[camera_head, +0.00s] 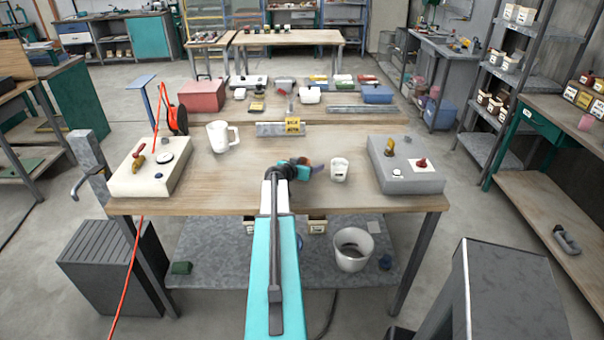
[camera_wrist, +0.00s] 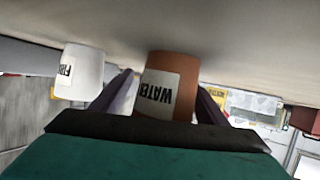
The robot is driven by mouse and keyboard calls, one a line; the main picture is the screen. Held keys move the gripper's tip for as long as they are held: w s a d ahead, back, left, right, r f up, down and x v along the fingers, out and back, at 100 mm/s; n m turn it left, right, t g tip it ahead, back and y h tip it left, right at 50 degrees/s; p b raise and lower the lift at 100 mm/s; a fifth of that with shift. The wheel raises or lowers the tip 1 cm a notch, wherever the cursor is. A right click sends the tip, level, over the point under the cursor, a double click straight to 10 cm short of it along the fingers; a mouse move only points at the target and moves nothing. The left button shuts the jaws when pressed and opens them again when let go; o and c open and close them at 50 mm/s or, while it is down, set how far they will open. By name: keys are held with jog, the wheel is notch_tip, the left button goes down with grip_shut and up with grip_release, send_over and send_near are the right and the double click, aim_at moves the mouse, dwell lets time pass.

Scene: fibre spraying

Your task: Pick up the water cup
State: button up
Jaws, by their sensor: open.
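The water cup (camera_wrist: 176,66) is reddish-brown with a white label reading "WATER". In the wrist view it appears upside down, between the two fingers of my gripper (camera_wrist: 167,98), with a gap visible on the left. My gripper is open. In the head view my gripper (camera_head: 317,168) is low over the worktable (camera_head: 250,180), and the water cup (camera_head: 306,165) shows only partly behind it. A white cup (camera_head: 339,171) stands just to the right of my gripper; in the wrist view this white cup (camera_wrist: 79,72) is at left, with a partly readable label.
A white jug (camera_head: 219,137) stands left of my gripper. A cream control box (camera_head: 150,180) is at the table's left and a grey one (camera_head: 415,180) at its right. A metal block with a yellow part (camera_head: 293,127) lies behind. Free tabletop lies between the jug and my arm.

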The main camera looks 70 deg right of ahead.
dwell(0.3)
jog(key=c, duration=1.2)
jog(key=shift+r, duration=0.3)
jog(key=shift+r+b, duration=1.05)
jog(key=shift+r, duration=0.4)
jog(key=shift+s+a+r+b, duration=0.2)
jog(key=shift+s+a+b, duration=0.7)
jog(key=shift+a, duration=1.15)
jog(key=shift+s+a+r+b, duration=0.2)
jog(key=shift+s+a+b, duration=0.7)
jog(key=shift+a, duration=1.2)
jog(key=shift+s+a+r+b, duration=0.2)
jog(key=shift+s+a+b, duration=0.65)
jog(key=shift+a, duration=1.2)
jog(key=shift+s+d+r+p, duration=0.1)
jog(key=shift+s+r+p, duration=0.1)
jog(key=shift+p, duration=0.8)
jog(key=p, duration=0.4)
jog(key=shift+s+a+p, duration=0.2)
jog(key=shift+a+p, duration=0.1)
jog(key=shift+p, duration=0.1)
